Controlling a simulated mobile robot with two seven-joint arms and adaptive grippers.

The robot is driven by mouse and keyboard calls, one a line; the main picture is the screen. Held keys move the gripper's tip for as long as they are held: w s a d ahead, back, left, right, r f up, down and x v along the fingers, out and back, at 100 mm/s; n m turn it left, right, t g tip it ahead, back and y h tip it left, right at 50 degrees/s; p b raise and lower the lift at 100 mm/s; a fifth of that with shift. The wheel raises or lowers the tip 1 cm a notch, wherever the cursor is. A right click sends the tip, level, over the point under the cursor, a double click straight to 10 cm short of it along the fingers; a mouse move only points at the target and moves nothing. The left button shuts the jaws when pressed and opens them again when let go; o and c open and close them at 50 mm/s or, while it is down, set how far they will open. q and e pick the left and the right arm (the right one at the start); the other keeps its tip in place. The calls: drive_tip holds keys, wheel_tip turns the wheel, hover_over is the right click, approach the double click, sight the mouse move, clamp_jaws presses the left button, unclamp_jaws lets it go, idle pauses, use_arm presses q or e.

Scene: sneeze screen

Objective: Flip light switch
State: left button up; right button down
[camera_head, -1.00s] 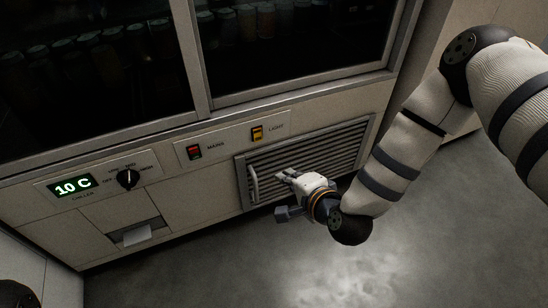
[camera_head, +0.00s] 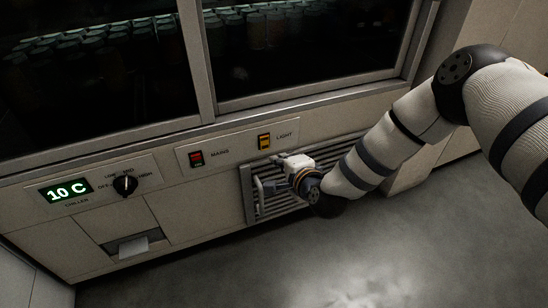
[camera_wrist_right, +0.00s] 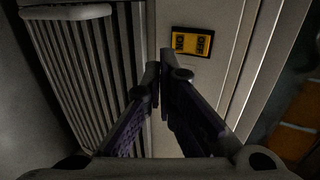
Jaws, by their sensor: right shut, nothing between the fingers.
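The yellow light switch (camera_head: 264,141) sits in a black frame on the cabinet's front panel, left of the word LIGHT. In the right wrist view the same yellow switch (camera_wrist_right: 192,42) shows just beyond and to the right of the fingertips. My right gripper (camera_head: 283,162) is below and right of the switch in the head view, in front of the vent. The wrist view shows its fingers (camera_wrist_right: 163,66) shut with nothing between them, apart from the switch. My left gripper is not in view.
A red MAINS switch (camera_head: 196,159) is left of the light switch. A dark chiller knob (camera_head: 125,185) and a 10 C display (camera_head: 66,190) are further left. Dark glass doors (camera_head: 290,50) stand above.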

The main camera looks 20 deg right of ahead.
sight(270, 148)
drive_tip(key=w, duration=0.2)
drive_tip(key=w+b, duration=0.1)
drive_tip(key=w, duration=0.1)
drive_tip(key=shift+f, duration=0.25)
drive_tip(key=shift+f, duration=0.15)
drive_tip(key=shift+w+f+t+b, duration=0.3)
drive_tip(key=shift+f+t+b, duration=0.25)
drive_tip(key=shift+b, duration=0.25)
drive_tip(key=shift+w+r, duration=0.15)
drive_tip(key=shift+r, duration=0.25)
drive_tip(key=shift+a+r, duration=0.1)
